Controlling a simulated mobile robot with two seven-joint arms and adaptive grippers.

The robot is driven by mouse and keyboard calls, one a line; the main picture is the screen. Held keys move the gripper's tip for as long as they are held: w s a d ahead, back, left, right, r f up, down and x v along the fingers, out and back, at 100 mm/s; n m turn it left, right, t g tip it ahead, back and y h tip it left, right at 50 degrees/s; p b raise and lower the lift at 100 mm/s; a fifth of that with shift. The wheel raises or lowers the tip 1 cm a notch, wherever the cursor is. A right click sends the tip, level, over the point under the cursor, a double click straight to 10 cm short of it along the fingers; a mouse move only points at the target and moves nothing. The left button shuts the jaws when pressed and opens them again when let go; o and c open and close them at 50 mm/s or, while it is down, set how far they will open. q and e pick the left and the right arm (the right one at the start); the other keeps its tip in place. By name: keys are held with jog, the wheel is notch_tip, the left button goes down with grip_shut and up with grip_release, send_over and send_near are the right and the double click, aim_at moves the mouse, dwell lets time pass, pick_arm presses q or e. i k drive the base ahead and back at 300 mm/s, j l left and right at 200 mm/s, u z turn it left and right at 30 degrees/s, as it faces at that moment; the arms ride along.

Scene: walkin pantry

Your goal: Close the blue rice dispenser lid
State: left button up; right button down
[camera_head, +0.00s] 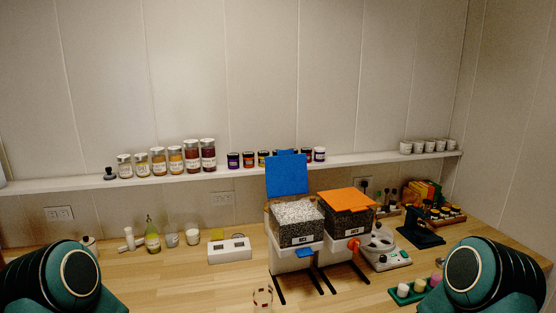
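The blue rice dispenser (283,258) stands on the counter near the middle, with grain showing through its clear top bin. Its blue lid (287,176) is open, standing upright at the back of the bin. Beside it on the right is a matching dispenser with an orange lid (346,201) lying over its bin, slightly tilted. My green arms show at the lower left and lower right corners. Neither gripper is in view, and both arms are away from the dispensers.
A shelf (70,183) with jars runs along the wall behind. A white device (229,250) and bottles stand left of the dispensers. A white round appliance (385,252) stands close on the right. A glass (262,297) stands in front. The front-left counter is clear.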

aim_at(286, 175)
jog(key=l+u, duration=0.2)
jog(key=u, duration=1.1)
jog(key=l+u, duration=0.45)
jog(key=k+l+u, duration=0.1)
jog(key=l+u, duration=0.35)
